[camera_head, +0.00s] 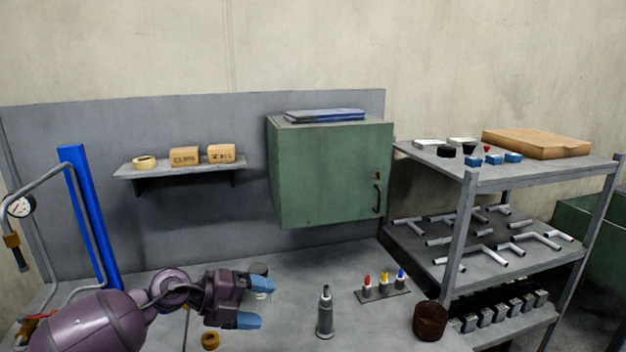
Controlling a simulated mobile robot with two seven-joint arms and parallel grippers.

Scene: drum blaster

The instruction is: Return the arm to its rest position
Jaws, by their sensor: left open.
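My left arm, purple and dark, comes in from the lower left of the head view. Its gripper (256,301) has blue fingertips, is open, and hangs over the grey workbench (290,275). My right gripper is not in view.
A small rack with red, yellow and blue-tipped pieces (383,285) and a dark brown cylinder (430,320) stand on the right. A green cabinet (325,175) hangs behind. A blue post (90,220) and grey pipe are near my arm. A metal shelf (470,180) stands at right.

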